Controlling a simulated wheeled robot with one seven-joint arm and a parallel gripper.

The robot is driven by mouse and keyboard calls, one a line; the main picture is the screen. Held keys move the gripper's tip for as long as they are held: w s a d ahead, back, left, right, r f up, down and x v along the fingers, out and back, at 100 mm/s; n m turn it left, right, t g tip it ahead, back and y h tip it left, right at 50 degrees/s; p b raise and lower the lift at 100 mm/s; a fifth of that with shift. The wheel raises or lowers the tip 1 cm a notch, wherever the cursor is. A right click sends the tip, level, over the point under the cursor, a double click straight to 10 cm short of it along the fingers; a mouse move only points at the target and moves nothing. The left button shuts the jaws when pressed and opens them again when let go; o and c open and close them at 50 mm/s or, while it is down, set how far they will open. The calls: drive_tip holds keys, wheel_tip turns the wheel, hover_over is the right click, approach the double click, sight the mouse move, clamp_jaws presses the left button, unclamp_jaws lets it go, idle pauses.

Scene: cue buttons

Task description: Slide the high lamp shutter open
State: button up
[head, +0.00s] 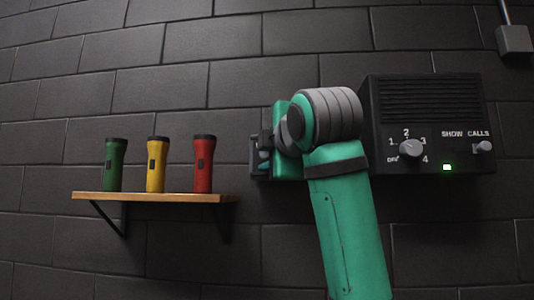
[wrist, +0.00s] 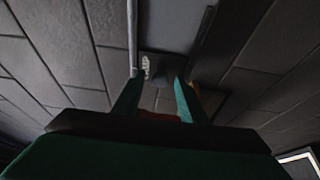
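My gripper (wrist: 158,78) shows in the wrist view with its two teal fingers apart. A grey block (wrist: 160,66) with a small pale ribbed patch lies between or just beyond the fingertips; I cannot tell whether they touch it. A pale grey panel (wrist: 172,24) is above the block, perhaps part of the lamp shutter, but I cannot tell for sure. In the head view my teal arm reaches up to the wall and hides most of what is behind it. The lamp and its shutter are not clearly seen there.
A wooden shelf (head: 150,197) at left holds green (head: 114,165), yellow (head: 157,165) and red (head: 203,165) flashlights.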

clamp_jaws()
drive_tip(key=d, duration=0.6)
drive_tip(key=shift+s+d, duration=0.25)
drive_tip(key=shift+s, duration=0.05)
drive_tip(key=shift+d, duration=0.1)
drive_tip(key=shift+c, duration=1.8)
unclamp_jaws()
drive_tip(key=shift+f, duration=0.1)
drive_tip(key=o, duration=0.4)
drive_tip(key=shift+s+d, duration=0.15)
drive_tip(key=shift+d, duration=0.15)
drive_tip(key=shift+c, duration=0.2)
drive_tip(key=v, duration=1)
drive_tip(key=shift+s+a, duration=0.25)
drive_tip(key=shift+s, duration=0.1)
